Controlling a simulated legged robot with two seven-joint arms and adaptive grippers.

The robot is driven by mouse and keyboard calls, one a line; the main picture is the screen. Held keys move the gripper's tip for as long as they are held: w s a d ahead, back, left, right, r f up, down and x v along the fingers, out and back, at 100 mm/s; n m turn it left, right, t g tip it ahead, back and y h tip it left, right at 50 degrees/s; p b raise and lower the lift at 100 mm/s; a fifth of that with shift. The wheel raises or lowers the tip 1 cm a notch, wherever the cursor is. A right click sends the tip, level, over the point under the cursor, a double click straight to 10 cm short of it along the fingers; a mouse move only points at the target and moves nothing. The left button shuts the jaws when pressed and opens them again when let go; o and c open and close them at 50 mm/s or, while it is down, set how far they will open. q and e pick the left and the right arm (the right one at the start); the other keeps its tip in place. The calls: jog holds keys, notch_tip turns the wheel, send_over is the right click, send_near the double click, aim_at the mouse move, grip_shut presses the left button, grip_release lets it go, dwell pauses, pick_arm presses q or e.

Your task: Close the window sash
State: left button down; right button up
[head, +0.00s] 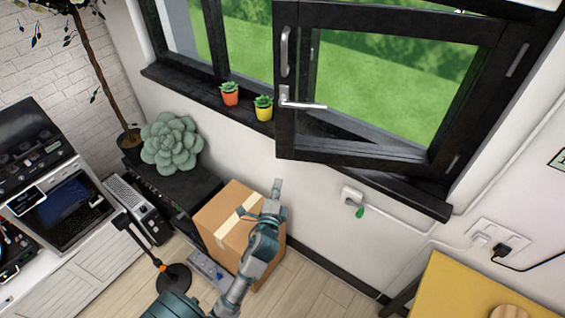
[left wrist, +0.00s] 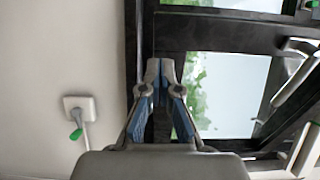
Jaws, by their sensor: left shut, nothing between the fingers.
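The window sash (head: 286,135) is a dark-framed glass pane, standing open and swung into the room from the window frame. Its silver lever handle (head: 300,101) is on the left stile, with a grey pull bar above it. My left gripper (head: 277,184) is just below the sash's lower left corner in the head view, with its fingers pointing up. In the left wrist view the left gripper (left wrist: 160,66) is shut and empty, its tips together before the dark window framing. Pale handles (left wrist: 295,85) show at the right there. Whether the fingers touch the sash cannot be told. My right gripper is not in view.
Two small potted succulents, orange (head: 229,94) and yellow (head: 264,108), stand on the dark sill (head: 195,91). A cardboard box (head: 218,215) is on the floor by my left arm. A wall socket with a green tag (head: 352,195) is below the sash. A yellow table (head: 460,285) is lower right.

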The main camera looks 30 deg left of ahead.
aim_at(284, 158)
pick_arm(q)
jog(key=p+x, duration=0.1)
jog(key=x, duration=0.8)
jog(key=shift+w+a, duration=0.25)
jog(key=shift+w, duration=0.2)
jog(key=shift+w, duration=0.1)
